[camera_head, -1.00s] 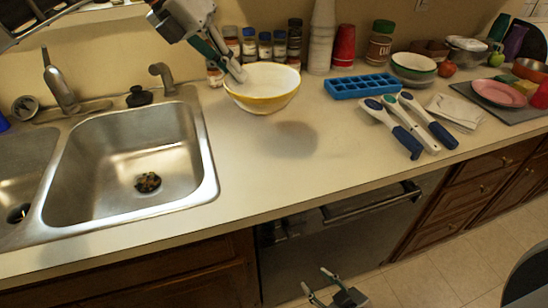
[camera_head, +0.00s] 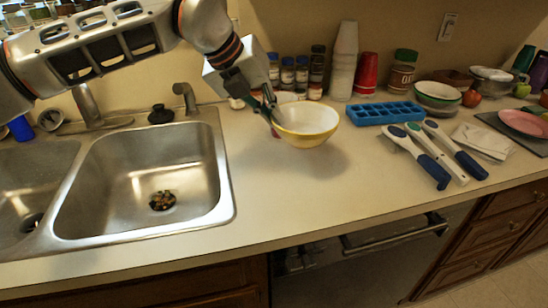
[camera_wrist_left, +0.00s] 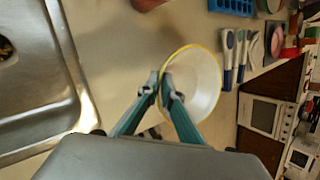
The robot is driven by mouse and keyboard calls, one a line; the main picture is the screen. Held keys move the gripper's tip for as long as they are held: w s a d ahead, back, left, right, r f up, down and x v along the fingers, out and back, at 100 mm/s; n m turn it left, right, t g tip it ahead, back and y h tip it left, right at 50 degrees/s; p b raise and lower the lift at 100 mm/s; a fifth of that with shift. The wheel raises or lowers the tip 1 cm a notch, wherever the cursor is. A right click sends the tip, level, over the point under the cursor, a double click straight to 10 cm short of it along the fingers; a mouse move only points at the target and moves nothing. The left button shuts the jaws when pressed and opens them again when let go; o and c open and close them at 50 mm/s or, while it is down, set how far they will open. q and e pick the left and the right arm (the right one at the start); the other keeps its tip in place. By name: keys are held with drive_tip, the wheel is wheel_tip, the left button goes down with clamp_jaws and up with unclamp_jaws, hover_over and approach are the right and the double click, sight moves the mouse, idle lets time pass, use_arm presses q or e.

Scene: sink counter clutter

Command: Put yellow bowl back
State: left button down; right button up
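The yellow bowl (camera_head: 305,128), white inside, is held just off the counter, with a soft shadow below it. It is right of the sink and left of the blue ice tray. My left gripper (camera_head: 272,112) is shut on its left rim. In the left wrist view the bowl (camera_wrist_left: 200,82) shows its white inside and yellow rim, and the left gripper's fingers (camera_wrist_left: 164,88) pinch the rim. My right gripper is not in view.
The sink (camera_head: 150,185) is at the left. The blue ice tray (camera_head: 385,113), several blue-handled utensils (camera_head: 430,150) and stacked bowls (camera_head: 437,93) are to the right. The front counter is clear.

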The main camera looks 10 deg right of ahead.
use_arm(q)
wheel_tip(320, 180, down, 11)
drive_tip(key=shift+r+b, duration=0.2)
drive_tip(key=shift+b, duration=0.1)
drive_tip(key=c, duration=2.7)
unclamp_jaws()
drive_tip(key=shift+f, duration=0.1)
drive_tip(key=o, duration=0.5)
drive_tip(key=shift+c, duration=0.2)
